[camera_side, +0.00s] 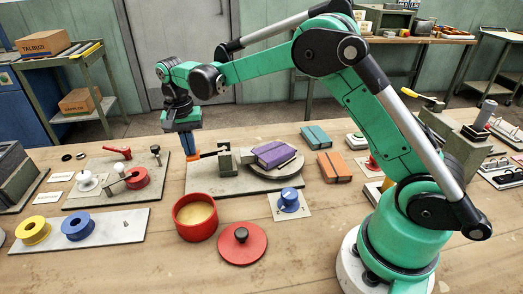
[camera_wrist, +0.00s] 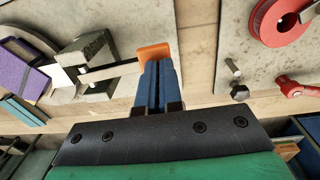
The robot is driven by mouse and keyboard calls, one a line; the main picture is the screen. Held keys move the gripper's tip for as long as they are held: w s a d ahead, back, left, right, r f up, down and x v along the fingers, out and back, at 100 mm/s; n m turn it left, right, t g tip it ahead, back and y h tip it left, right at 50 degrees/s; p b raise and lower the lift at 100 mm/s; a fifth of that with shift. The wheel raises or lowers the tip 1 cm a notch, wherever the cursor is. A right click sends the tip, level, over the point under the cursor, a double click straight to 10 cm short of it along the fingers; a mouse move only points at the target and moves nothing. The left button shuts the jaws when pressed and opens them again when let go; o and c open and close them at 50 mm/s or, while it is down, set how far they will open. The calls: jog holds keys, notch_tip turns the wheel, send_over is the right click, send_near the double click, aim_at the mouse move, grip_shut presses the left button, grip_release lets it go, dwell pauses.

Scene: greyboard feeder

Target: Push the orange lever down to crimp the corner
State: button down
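The orange lever end (camera_wrist: 154,52) sits on a pale bar that runs from a grey metal block (camera_wrist: 90,50) in the wrist view. It also shows in the side view (camera_side: 192,158), left of the block. My gripper (camera_wrist: 156,64) has its two blue fingers side by side with nothing seen between them. Its tips are right at the orange end; I cannot tell whether they touch it. In the side view my gripper (camera_side: 188,151) points down over the lever. A purple box (camera_side: 274,154) lies on a round grey disc (camera_side: 292,170) beside the block.
A red pot (camera_side: 195,231) and its red lid (camera_side: 242,243) stand in front of the lever's plate. A red wheel (camera_side: 137,178) and red handle (camera_side: 117,150) are on a plate to the left. Wood between plates is bare.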

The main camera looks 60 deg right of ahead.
jog(key=shift+r, duration=0.1)
dwell(0.6)
jog(key=shift+r, duration=0.7)
notch_tip(320, 180, up, 14)
jog(key=shift+s+d, duration=0.45)
